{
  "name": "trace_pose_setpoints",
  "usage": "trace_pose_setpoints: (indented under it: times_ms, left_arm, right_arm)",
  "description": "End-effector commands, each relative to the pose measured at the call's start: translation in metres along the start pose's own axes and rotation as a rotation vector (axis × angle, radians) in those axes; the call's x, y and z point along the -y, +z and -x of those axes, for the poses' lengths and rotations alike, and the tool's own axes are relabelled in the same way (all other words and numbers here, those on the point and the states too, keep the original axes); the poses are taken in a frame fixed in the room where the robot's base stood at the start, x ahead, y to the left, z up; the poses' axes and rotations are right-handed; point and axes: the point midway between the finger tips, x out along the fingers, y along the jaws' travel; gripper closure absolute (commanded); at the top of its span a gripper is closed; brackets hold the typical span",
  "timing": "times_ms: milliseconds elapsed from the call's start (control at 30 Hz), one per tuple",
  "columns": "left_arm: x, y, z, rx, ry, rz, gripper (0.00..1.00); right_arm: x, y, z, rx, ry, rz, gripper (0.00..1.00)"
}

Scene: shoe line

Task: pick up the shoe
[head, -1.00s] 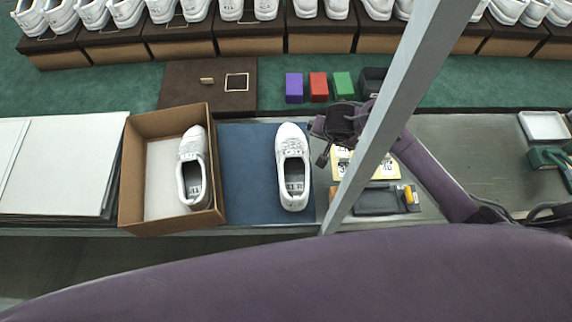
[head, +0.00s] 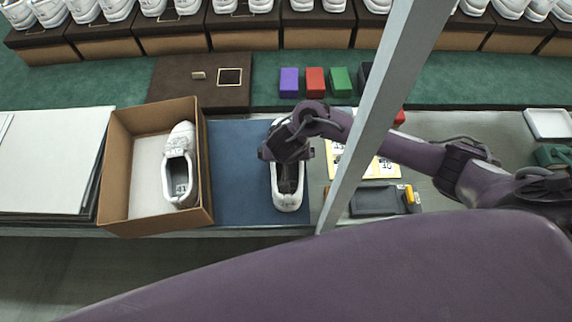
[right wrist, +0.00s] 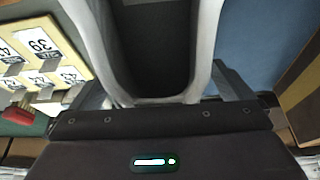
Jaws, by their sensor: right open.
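A white shoe (head: 287,200) stands on the blue mat (head: 238,170), right of the box. My right gripper (head: 287,158) is over its middle and hides part of it. In the right wrist view the shoe's opening (right wrist: 150,45) fills the centre, with an open finger on either side of its walls. Whether the fingers touch the shoe I cannot tell. A second white shoe (head: 180,165) lies in the open cardboard box (head: 206,215). My left gripper is not in view.
Purple (head: 289,82), red (head: 315,82) and green (head: 340,81) blocks stand behind the mat. Yellow number cards (head: 385,168) and a dark tray (head: 375,201) lie to the right. A grey post (head: 385,105) crosses the view. Several shoes on boxes line the back.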

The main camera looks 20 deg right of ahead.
Motion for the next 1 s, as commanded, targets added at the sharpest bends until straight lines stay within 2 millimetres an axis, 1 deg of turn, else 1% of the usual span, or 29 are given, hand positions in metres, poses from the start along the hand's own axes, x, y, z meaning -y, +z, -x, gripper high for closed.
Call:
trace_pose_setpoints:
  times_ms: [33, 100, 333, 367, 700, 1000]
  left_arm:
    - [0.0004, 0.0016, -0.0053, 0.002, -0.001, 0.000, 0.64]
    - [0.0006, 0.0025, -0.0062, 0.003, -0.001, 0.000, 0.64]
    - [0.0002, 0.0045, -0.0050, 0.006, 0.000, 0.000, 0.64]
    - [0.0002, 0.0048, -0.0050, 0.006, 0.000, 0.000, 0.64]
    - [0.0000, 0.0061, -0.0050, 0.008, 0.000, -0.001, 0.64]
    - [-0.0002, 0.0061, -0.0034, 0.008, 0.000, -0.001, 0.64]
  right_arm:
    - [-0.0008, 0.0005, -0.0078, -0.001, 0.002, 0.000, 0.00]
    - [-0.0002, -0.0001, -0.0107, -0.001, 0.000, 0.000, 0.00]
    - [-0.0001, -0.0001, -0.0106, 0.000, -0.001, 0.000, 0.00]
    - [-0.0001, -0.0001, -0.0106, 0.000, -0.001, 0.000, 0.03]
    - [-0.0002, -0.0001, -0.0105, 0.000, 0.000, 0.000, 0.47]
    - [0.0003, -0.0017, -0.0077, -0.002, -0.001, -0.001, 0.47]
